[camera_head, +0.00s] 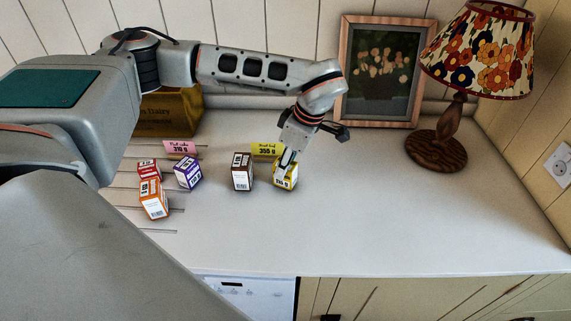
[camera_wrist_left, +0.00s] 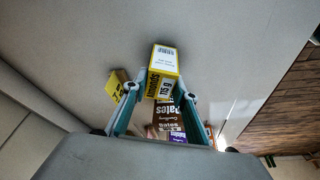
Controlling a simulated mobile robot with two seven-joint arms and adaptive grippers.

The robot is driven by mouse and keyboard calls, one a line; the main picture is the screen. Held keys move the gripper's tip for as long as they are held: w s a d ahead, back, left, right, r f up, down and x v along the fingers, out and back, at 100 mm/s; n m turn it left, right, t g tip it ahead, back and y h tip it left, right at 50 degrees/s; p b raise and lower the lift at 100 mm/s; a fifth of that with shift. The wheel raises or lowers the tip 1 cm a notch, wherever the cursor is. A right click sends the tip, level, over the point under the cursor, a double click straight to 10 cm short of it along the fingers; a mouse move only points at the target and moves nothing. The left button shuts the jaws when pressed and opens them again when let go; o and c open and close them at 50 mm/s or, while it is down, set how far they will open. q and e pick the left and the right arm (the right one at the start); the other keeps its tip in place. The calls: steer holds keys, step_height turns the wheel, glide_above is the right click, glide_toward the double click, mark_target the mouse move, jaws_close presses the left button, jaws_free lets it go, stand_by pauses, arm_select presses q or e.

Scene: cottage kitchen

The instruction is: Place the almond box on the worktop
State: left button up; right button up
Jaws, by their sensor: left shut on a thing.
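The almond box (camera_head: 285,175) is a small yellow and white carton on the right end of the group of boxes. In the left wrist view the almond box (camera_wrist_left: 164,62) shows a barcode on its white end and "115 g" on a side. My left gripper (camera_head: 288,160) reaches down from above with its fingers on the box. In the left wrist view the left gripper (camera_wrist_left: 160,88) has one finger on each side of it. The box is at or just above the worktop (camera_head: 370,220); I cannot tell if it touches. My right gripper is not in view.
A brown box (camera_head: 242,171) stands just left of the almond box. Purple (camera_head: 188,172), red (camera_head: 148,169) and orange (camera_head: 153,199) boxes stand farther left. A yellow card (camera_head: 265,149) and pink card (camera_head: 179,147) stand behind. A lamp (camera_head: 437,150) and picture frame (camera_head: 345,75) are behind right.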

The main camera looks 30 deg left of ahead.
arm_select(q)
steer(key=shift+f, duration=0.15)
steer(key=shift+f, duration=0.15)
steer(key=o, duration=1.1)
steer(key=shift+o, duration=0.2)
steer(key=b+v, duration=0.1)
steer(key=v, duration=1.1)
